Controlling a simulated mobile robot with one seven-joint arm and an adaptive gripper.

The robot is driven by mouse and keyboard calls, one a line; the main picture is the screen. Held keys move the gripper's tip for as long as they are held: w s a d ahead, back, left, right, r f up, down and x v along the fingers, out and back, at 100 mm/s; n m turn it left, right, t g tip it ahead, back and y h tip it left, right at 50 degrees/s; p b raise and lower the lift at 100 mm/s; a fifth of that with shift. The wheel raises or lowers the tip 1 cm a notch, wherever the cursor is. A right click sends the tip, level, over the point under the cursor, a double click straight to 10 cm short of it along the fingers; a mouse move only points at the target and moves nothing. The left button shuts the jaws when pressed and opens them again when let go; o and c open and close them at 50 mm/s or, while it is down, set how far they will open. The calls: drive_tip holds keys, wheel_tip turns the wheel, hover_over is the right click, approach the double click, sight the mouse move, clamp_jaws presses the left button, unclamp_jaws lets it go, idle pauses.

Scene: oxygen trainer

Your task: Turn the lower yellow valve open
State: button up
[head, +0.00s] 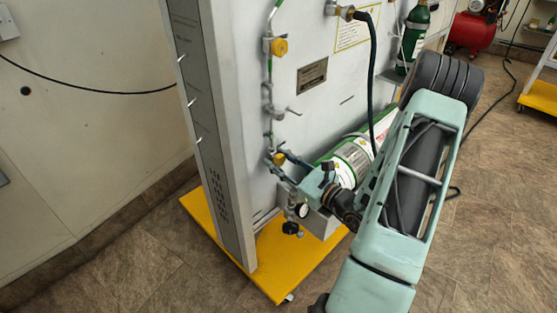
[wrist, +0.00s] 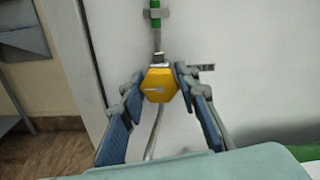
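The lower yellow valve (head: 279,158) sits on the green and metal pipe line on the grey panel in the head view. In the wrist view its yellow hexagonal knob (wrist: 158,84) faces me, between the two fingertips of my gripper (wrist: 159,76). The fingers are spread, one on each side of the knob, with the tips very close to its edges. I cannot tell whether they touch it. In the head view my gripper (head: 290,170) reaches the valve from the right, and its fingertips are small and hard to make out.
An upper yellow valve (head: 280,47) sits higher on the same pipe. A pressure gauge (head: 303,210) and a green-white cylinder (head: 352,158) are close to my gripper. A black hose (head: 372,80) hangs on the right. The yellow base (head: 285,272) stands on the tiled floor.

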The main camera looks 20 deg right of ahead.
drive_tip(key=o, duration=0.3)
drive_tip(key=v, duration=1.2)
drive_tip(key=shift+r, duration=0.1)
